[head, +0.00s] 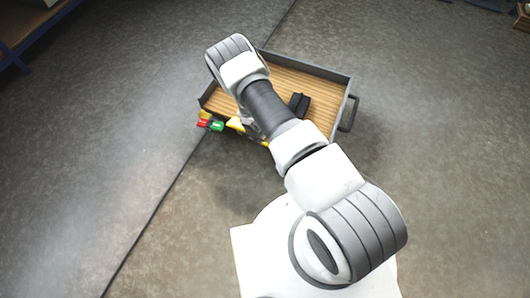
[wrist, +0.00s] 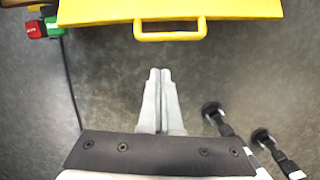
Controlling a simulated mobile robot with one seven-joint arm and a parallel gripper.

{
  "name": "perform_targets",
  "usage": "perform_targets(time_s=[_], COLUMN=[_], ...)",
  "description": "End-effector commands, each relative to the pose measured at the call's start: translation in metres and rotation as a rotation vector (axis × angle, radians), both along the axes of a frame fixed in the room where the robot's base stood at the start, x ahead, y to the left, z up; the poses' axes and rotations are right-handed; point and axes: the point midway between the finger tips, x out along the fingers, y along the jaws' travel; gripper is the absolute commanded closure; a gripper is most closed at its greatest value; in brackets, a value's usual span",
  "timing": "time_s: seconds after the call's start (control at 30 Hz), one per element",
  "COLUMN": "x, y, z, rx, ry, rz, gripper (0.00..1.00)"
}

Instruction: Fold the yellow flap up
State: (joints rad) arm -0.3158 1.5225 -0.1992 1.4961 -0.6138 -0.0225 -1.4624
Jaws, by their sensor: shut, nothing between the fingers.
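The yellow flap (wrist: 185,10) spans the top of the wrist view, with a yellow loop handle (wrist: 170,36) on its near edge. In the head view only a small yellow part (head: 235,124) shows beside my arm, and my arm hides the rest. My gripper (wrist: 160,72) is shut and empty. Its fingertips point toward the handle, with a gap between them in the picture. My gripper is hidden behind my arm in the head view.
A wood-floored tray (head: 305,77) with grey walls carries a black object (head: 299,104) and a side handle (head: 349,114). A red block (wrist: 34,29) and a green block (wrist: 53,26) sit left of the flap. Open floor (head: 90,150) surrounds the tray.

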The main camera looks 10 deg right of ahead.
Motion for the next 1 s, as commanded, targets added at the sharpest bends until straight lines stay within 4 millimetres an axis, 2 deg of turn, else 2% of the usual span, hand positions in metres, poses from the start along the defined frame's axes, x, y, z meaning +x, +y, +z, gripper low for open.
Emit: perform_targets(time_s=[0.03,0.2,0.33,0.43,0.8,1.0], x=[-0.009,-0.022,-0.022,-0.020,-0.006,0.014], y=[0.000,-0.001,-0.002,-0.003,-0.013,-0.027], z=[-0.019,-0.043,-0.054,-0.069,-0.147,-0.127], rx=[-0.004,-0.009,-0.009,-0.008,-0.008,-0.008], ry=[0.014,0.034,0.037,0.036,0.035,0.034], rz=[0.036,0.105,0.112,0.109,0.106,0.104], gripper=[1.00,1.00,1.00,1.00,1.00,1.00])
